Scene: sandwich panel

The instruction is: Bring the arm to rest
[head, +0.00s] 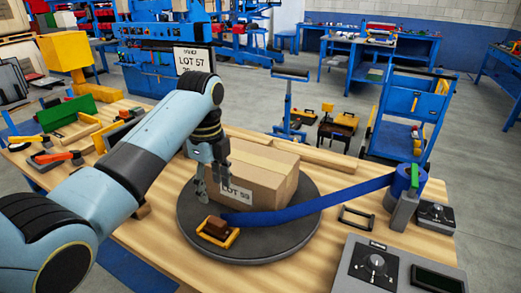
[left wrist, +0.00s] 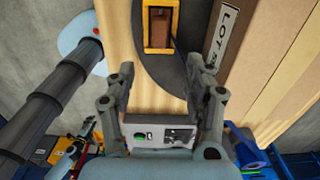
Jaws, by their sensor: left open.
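My left arm comes in from the left in the head view and bends down over the workbench. My left gripper (head: 212,182) is at the left end of a cardboard box (head: 262,168) with a "LOT 59" label. Its fingers are apart and hold nothing that I can see. In the left wrist view the open fingers of my left gripper (left wrist: 160,100) point toward the dark round turntable (left wrist: 180,70) and a small brown block in a yellow frame (left wrist: 160,25). My right gripper is in neither view.
The box stands on the dark turntable (head: 270,245). A blue strap (head: 310,208) runs from the yellow-framed block to a blue roll (head: 405,180) at right. A control box with a knob (head: 375,265) stands at front right. Tools and a green block (head: 65,112) lie at left.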

